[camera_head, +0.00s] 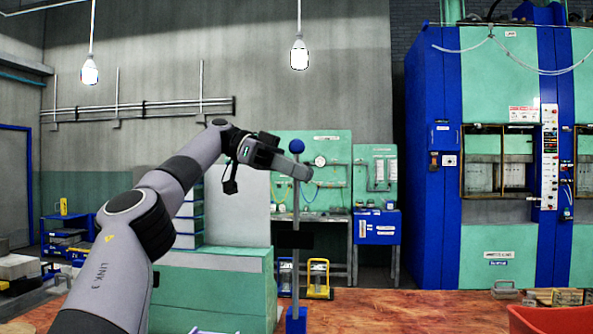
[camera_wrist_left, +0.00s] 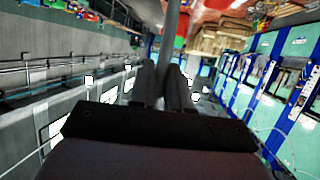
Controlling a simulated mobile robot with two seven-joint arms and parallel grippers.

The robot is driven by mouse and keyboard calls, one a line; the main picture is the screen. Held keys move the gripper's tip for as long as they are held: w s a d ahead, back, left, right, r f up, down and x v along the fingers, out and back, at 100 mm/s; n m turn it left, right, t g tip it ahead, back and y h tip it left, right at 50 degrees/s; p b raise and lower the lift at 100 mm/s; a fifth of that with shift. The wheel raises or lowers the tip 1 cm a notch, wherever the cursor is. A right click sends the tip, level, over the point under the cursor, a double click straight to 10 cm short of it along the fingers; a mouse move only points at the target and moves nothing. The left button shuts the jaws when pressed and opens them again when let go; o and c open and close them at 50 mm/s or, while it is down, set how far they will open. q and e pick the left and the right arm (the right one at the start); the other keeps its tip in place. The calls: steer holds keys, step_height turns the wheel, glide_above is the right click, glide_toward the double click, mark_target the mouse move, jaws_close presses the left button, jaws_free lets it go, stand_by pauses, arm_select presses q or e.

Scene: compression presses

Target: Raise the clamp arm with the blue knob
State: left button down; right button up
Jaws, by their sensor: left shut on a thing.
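The clamp arm (camera_head: 296,208) is a thin grey rod that stands upright in the head view. My left gripper (camera_head: 299,172) reaches in from the left, just below the knob, and is shut on the rod. In the left wrist view the rod (camera_wrist_left: 171,40) runs up from between the dark fingers (camera_wrist_left: 165,75). The knob does not show clearly there. My right gripper is out of view.
A wooden table (camera_head: 400,310) lies in front, with a red bin (camera_head: 550,320) at its right edge. A green cabinet (camera_head: 215,285) stands behind my left arm. Large blue and green presses (camera_head: 435,180) stand at the right. The air around the knob looks clear.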

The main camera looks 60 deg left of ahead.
arm_select(q)
steer(key=shift+f, duration=0.2)
steer(key=c, duration=1.2)
jaws_free()
steer(key=shift+a, duration=0.1)
steer(key=shift+o, duration=0.2)
steer(key=shift+r, duration=0.15)
